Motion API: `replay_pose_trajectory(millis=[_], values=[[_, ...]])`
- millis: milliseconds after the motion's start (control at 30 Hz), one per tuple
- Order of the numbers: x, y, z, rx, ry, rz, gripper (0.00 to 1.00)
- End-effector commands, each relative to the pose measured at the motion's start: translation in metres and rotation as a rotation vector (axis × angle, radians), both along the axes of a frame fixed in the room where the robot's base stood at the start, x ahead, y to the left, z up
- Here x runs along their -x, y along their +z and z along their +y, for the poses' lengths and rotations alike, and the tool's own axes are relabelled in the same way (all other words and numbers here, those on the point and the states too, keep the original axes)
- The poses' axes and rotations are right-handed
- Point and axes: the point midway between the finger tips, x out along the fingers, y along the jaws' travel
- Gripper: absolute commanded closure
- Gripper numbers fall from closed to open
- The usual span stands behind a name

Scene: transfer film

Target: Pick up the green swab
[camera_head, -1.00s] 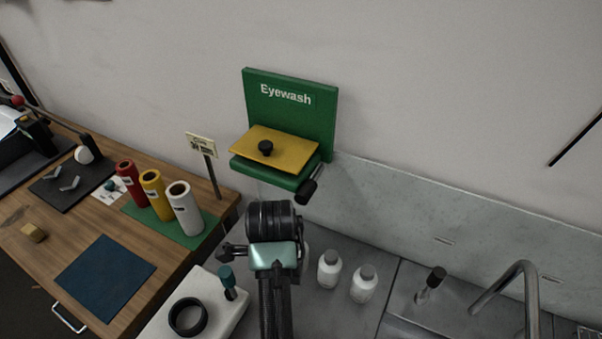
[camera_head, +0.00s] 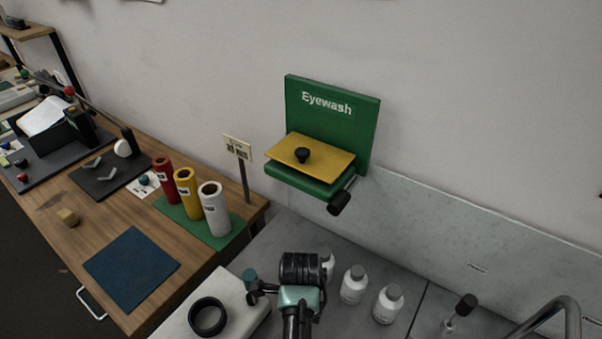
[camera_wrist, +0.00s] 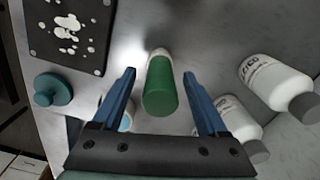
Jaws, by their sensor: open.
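In the wrist view a green cylindrical piece with a pale far end (camera_wrist: 160,88), which looks like the green swab, stands out from the grey counter between my fingers. My gripper (camera_wrist: 159,74) is open, with one blue finger on each side of the green piece and a visible gap at both sides. I cannot tell how far down the fingers reach. In the head view my arm and wrist hide the fingertips, and I cannot make out the green piece there.
White bottles with grey caps (camera_wrist: 272,83) stand close on the right in the wrist view. A teal knob (camera_wrist: 52,90) stands at the left. In the head view the green eyewash station (camera_head: 330,125) is on the wall, and a tap (camera_head: 555,318) is at the right.

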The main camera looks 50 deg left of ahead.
Motion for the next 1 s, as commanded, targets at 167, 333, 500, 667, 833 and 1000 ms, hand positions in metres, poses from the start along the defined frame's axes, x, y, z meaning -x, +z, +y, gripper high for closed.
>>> replay_pose_trajectory(millis=[167,333,500,667,833,1000], values=[[0.000,-0.017,0.000,0.000,0.000,0.000,0.24],[0.000,-0.019,0.000,0.000,0.000,-0.001,0.24],[0.000,-0.019,0.000,0.000,0.000,-0.001,0.40],[0.000,-0.019,0.000,0.000,0.000,-0.001,0.69],[0.000,-0.019,0.000,0.000,0.000,-0.001,1.00],[0.000,-0.019,0.000,0.000,0.000,-0.001,1.00]])
